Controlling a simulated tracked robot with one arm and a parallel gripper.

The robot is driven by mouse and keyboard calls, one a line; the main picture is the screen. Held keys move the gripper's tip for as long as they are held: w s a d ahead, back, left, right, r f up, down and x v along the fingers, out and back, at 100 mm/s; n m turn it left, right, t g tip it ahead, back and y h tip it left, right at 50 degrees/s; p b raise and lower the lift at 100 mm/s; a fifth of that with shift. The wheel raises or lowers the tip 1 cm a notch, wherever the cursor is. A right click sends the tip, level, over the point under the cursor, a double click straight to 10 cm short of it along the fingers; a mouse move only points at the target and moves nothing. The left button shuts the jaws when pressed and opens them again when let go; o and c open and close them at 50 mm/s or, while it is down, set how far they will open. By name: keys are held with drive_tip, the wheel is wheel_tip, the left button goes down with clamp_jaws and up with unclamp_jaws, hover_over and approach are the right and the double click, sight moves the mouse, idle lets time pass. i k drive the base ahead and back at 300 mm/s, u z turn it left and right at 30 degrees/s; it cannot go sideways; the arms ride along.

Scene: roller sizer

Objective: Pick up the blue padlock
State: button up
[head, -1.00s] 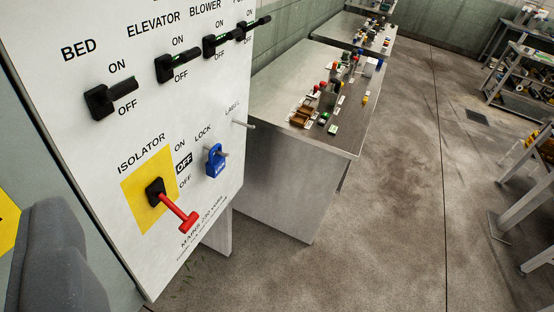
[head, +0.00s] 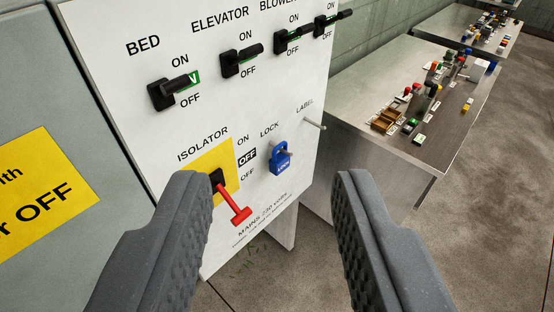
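The blue padlock (head: 280,163) hangs on a peg under the word LOCK on the white switch panel (head: 215,100). It is right of the red isolator handle (head: 236,207), which sits on a yellow square. My gripper (head: 268,190) is open and empty, with its two dark grey fingers at the lower left and lower right of the picture. In the picture the padlock lies between the fingertips and a little above them. No contact with it shows. My left finger covers part of the yellow square.
A row of black switches (head: 237,62) runs along the panel's top. A bare peg (head: 315,123) sticks out under LABEL. A metal table (head: 378,165) with several small items stands to the right. A grey cabinet with a yellow sign (head: 40,190) is at left. Floor at right is clear.

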sight(279, 162)
drive_tip(key=z, duration=0.05)
drive_tip(key=i, duration=1)
drive_tip(key=u, duration=0.35)
drive_tip(key=k, duration=1.45)
drive_tip(key=z, duration=0.55)
drive_tip(key=i, duration=1)
drive_tip(key=u, duration=0.05)
